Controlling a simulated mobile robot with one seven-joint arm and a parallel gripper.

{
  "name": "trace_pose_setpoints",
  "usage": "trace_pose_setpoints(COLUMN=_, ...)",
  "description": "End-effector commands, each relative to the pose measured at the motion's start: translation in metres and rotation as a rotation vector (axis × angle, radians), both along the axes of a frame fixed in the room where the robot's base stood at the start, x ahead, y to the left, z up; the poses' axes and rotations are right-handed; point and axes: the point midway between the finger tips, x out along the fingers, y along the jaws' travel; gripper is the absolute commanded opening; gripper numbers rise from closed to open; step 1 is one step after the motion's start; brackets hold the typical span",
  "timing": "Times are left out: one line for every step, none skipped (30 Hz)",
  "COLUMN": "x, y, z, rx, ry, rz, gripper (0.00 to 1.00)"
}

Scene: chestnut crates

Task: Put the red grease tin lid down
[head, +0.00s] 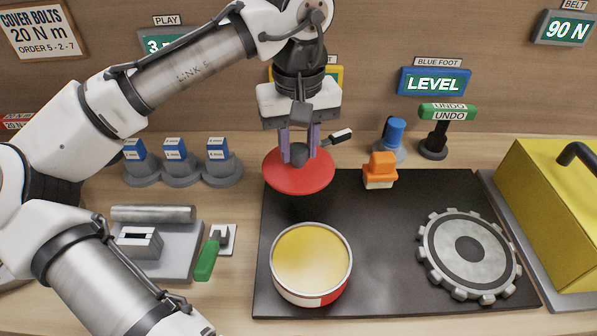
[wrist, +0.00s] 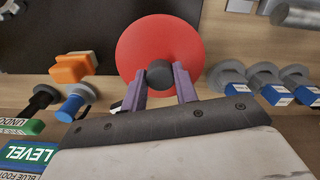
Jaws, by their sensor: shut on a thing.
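My gripper (head: 299,150) is shut on the dark knob of the red grease tin lid (head: 300,178). In the head view the lid hangs above the back left part of the black mat (head: 390,215), behind the tin. The open grease tin (head: 311,262), with yellow grease inside and a red and white side, stands on the mat's front left. In the wrist view the red lid (wrist: 160,45) shows whole, with the gripper's purple fingers (wrist: 160,85) on either side of its knob. The tin is not in the wrist view.
A grey gear (head: 468,252) lies on the mat's right. An orange and cream block (head: 380,170) stands at its back edge. Blue and black stands (head: 434,140) are behind. A green-handled tool (head: 210,255) lies left of the mat. The mat's middle is clear.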

Motion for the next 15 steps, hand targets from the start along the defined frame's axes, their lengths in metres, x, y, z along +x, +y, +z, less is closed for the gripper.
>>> trace_pose_setpoints(x=0.000, y=0.000, z=-0.009, rx=-0.001, ry=0.002, rz=0.000, gripper=0.06)
trace_pose_setpoints(x=0.000, y=0.000, z=-0.012, rx=-0.001, ry=0.001, rz=-0.001, gripper=0.06)
trace_pose_setpoints(x=0.000, y=0.000, z=-0.016, rx=0.000, ry=0.001, rz=-0.001, gripper=0.06)
trace_pose_setpoints(x=0.000, y=0.000, z=-0.018, rx=0.001, ry=0.001, rz=0.000, gripper=0.06)
trace_pose_setpoints(x=0.000, y=0.000, z=-0.019, rx=0.001, ry=0.000, rz=0.000, gripper=0.06)
trace_pose_setpoints(x=0.000, y=0.000, z=-0.021, rx=0.000, ry=0.000, rz=0.000, gripper=0.06)
trace_pose_setpoints(x=0.000, y=0.000, z=-0.023, rx=0.000, ry=0.000, rz=0.000, gripper=0.06)
trace_pose_setpoints(x=0.000, y=0.000, z=-0.025, rx=0.000, ry=0.000, rz=0.000, gripper=0.06)
trace_pose_setpoints(x=0.000, y=0.000, z=-0.030, rx=0.000, ry=0.000, rz=0.000, gripper=0.06)
trace_pose_setpoints(x=0.000, y=0.000, z=-0.034, rx=0.001, ry=0.001, rz=0.000, gripper=0.06)
trace_pose_setpoints(x=-0.001, y=0.000, z=-0.038, rx=0.000, ry=0.002, rz=0.000, gripper=0.06)
trace_pose_setpoints(x=0.000, y=0.000, z=-0.045, rx=0.000, ry=0.001, rz=0.000, gripper=0.06)
trace_pose_setpoints(x=0.000, y=0.000, z=-0.050, rx=0.000, ry=0.002, rz=0.001, gripper=0.06)
trace_pose_setpoints(x=0.000, y=0.000, z=-0.054, rx=0.000, ry=0.002, rz=0.001, gripper=0.06)
trace_pose_setpoints(x=0.000, y=0.000, z=-0.059, rx=-0.001, ry=0.002, rz=0.000, gripper=0.06)
